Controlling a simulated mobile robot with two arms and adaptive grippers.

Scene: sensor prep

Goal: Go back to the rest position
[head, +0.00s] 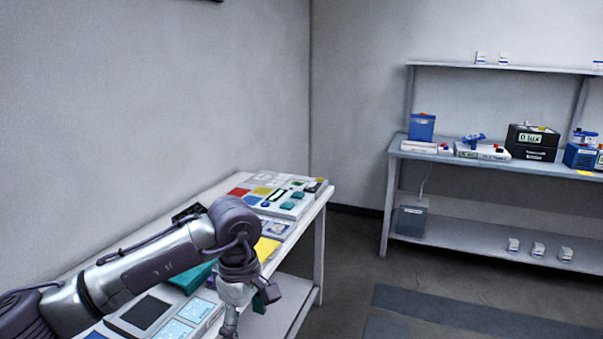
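My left arm comes in from the left over the white table (320,206). Its wrist bends down near the table's right side, and my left gripper (231,322) points down at the bottom of the picture. Its fingertips are not clear, so I cannot tell whether it is open or shut. A dark green block-like part (268,293) shows beside it; I cannot tell whether it is held. My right gripper is not in view.
A board with coloured pads (287,205) lies at the table's far end. Flat panels (172,329) lie at the near end, and a yellow sheet (266,248) lies behind my wrist. A shelf bench (400,150) with devices stands at the right.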

